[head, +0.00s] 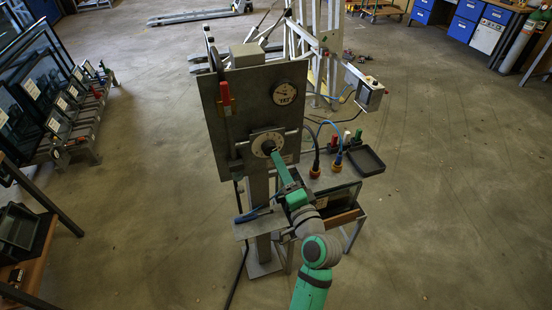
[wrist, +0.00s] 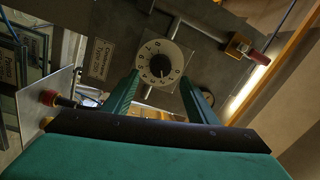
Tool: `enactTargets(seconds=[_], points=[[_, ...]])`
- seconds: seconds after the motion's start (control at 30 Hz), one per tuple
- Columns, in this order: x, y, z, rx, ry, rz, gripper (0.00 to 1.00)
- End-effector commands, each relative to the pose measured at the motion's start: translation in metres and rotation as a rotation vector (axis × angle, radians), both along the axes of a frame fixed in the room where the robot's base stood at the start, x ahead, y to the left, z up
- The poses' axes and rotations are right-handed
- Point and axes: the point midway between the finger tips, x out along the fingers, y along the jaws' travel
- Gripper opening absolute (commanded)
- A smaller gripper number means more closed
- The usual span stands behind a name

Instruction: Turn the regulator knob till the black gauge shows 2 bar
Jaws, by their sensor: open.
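The regulator knob (head: 267,147) is a small dark knob on a round pale dial, low on an upright grey panel (head: 232,105). In the wrist view the knob (wrist: 160,66) shows with numbers around it on the dial. My gripper (head: 275,156) reaches up to the dial from below right. In the wrist view my gripper (wrist: 160,83) is open, its green fingers on either side of the lower dial; I cannot tell whether they touch the knob. A round gauge (head: 284,93) with a pale face sits above right of the knob; its reading is too small to make out.
A red-handled lever (head: 225,95) is on the panel's left side. Hoses with orange fittings (head: 315,170) and a black tray (head: 366,160) stand to the right. A narrow shelf (head: 258,223) lies below the panel. The floor around is mostly clear.

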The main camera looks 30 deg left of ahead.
Motion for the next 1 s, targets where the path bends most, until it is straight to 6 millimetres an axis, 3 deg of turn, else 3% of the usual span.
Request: enactTargets(seconds=[0.1,0.33,1.0], points=[[-0.013,-0.018,-0.002,0.000,0.003,-0.002,0.52],[-0.029,-0.038,-0.003,0.000,0.001,-0.001,0.52],[-0.032,-0.043,-0.007,-0.004,0.001,-0.007,0.52]])
